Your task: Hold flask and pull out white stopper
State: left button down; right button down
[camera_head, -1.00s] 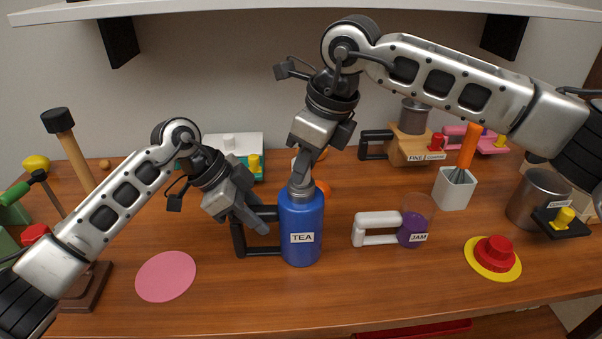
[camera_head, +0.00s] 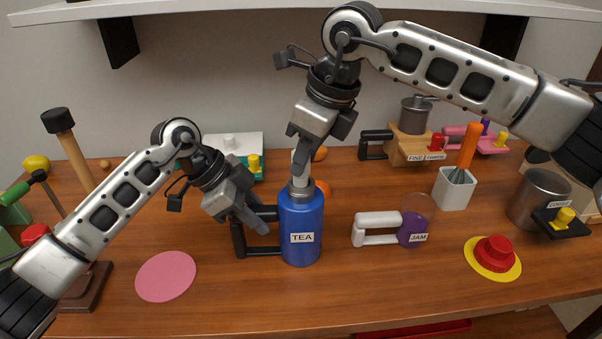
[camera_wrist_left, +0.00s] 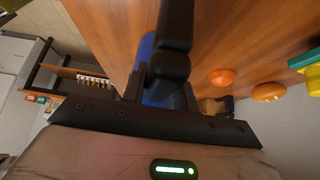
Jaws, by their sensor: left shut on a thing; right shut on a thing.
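The blue flask (camera_head: 302,222) labelled TEA stands upright on the table, with a black handle (camera_head: 238,242) on its left. My left gripper (camera_head: 262,222) is shut on this handle. In the left wrist view the handle (camera_wrist_left: 174,35) runs between the fingers, with part of the blue flask (camera_wrist_left: 146,48) behind it. My right gripper (camera_head: 301,178) points down from above and is shut at the flask's top, over the grey neck. The white stopper is hidden by its fingers, and I cannot tell how far it sits in the neck.
A jam jar (camera_head: 413,232) with a white handle (camera_head: 376,222) stands right of the flask. A pink disc (camera_head: 166,276) lies at front left. A white holder (camera_head: 454,190), a metal mug (camera_head: 538,196) and a red-yellow piece (camera_head: 493,255) are to the right. A shelf (camera_head: 220,5) hangs above.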

jog(key=shift+r, duration=0.15)
jog(key=shift+r, duration=2.5)
pick_arm(q)
jog(key=c, duration=1)
grip_release()
jog(key=shift+v, duration=3.75)
jog(key=shift+r, duration=0.1)
jog(key=v, duration=1.2)
